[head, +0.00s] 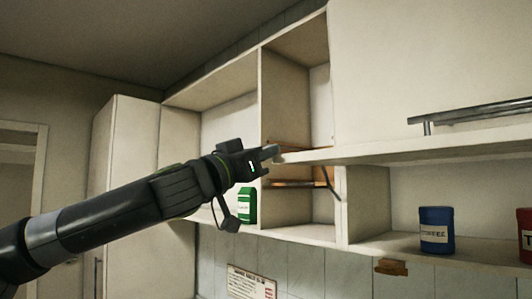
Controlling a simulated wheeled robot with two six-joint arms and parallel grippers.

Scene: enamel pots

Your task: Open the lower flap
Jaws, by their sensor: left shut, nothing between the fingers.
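The lower flap (390,151) of the white wall cabinet is swung up to about level and seen nearly edge-on. Its metal bar handle (480,114) stands on its upper face at the right. A dark stay (331,184) runs down from it to the cabinet. The compartment below the flap is open to view. My left gripper (266,156) is shut and empty, by the flap's left front corner; I cannot tell whether they touch. My right gripper is not in view.
A blue tin (436,230) and a red tin (524,235) stand in the compartment under the flap. A green box (247,205) stands on the shelf behind my left arm. The large upper panel (430,60) is closed. Open shelves lie left of it.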

